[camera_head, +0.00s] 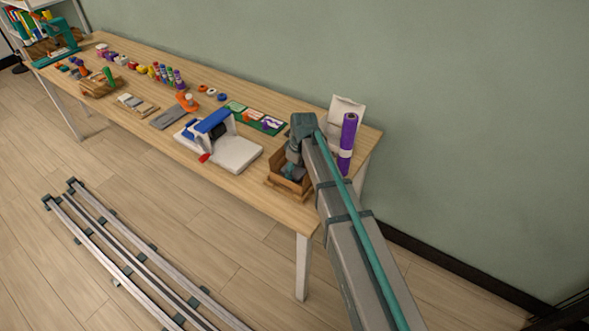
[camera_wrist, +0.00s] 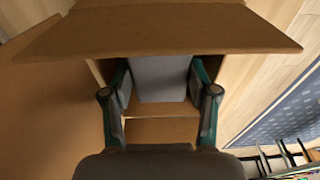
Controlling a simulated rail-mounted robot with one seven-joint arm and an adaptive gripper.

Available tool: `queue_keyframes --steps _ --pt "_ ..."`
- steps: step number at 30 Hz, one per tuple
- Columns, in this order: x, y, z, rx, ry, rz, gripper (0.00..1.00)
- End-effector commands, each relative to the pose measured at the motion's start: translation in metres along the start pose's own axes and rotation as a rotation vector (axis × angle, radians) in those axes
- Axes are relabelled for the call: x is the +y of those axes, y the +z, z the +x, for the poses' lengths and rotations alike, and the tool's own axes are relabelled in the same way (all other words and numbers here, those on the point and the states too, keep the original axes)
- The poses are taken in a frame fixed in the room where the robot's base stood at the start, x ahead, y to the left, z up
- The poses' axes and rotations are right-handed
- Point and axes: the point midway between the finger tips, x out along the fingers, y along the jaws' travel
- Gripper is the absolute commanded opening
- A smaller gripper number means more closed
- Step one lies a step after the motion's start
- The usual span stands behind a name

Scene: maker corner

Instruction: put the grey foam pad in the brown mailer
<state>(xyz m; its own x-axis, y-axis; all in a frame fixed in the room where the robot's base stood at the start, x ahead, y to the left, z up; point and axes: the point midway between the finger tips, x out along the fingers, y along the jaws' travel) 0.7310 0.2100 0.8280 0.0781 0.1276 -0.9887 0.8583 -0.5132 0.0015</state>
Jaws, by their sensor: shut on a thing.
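The brown mailer (camera_head: 277,181) is an open cardboard box near the right end of the table. In the wrist view its wide flap (camera_wrist: 160,30) spans the top, and part of its inside shows below. My gripper (camera_head: 291,167) reaches down over the mailer from above. In the wrist view my gripper (camera_wrist: 160,84) is shut on the grey foam pad (camera_wrist: 160,77), with one finger on each side. The pad is in the mailer's opening, below the flap. Its lower end and whether it touches the floor of the mailer are not clear. In the head view the pad is hidden.
A purple roll (camera_head: 348,132) and a white bag (camera_head: 343,112) stand just behind my arm. A white and blue machine (camera_head: 235,152) is left of the mailer. Several small items fill the table (camera_head: 232,182) farther left. The table's front edge is close to the mailer.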

Motion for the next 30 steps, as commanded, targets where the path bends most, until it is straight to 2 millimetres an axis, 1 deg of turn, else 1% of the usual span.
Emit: queue_keyframes --steps 10,14,15,16,26,30 --pt "0.0001 0.0014 0.0103 0.000 0.000 0.000 0.46" --pt "0.0001 0.0015 0.0103 0.000 0.000 0.000 0.46" --pt "0.0001 0.0014 0.0103 0.000 0.000 0.000 0.64" --pt "0.0001 0.0015 0.0103 0.000 0.000 0.000 0.69" --pt "0.0000 0.0014 0.0095 0.000 0.000 0.000 0.70" --pt "0.0000 0.0001 0.0011 0.000 0.000 0.000 0.70"
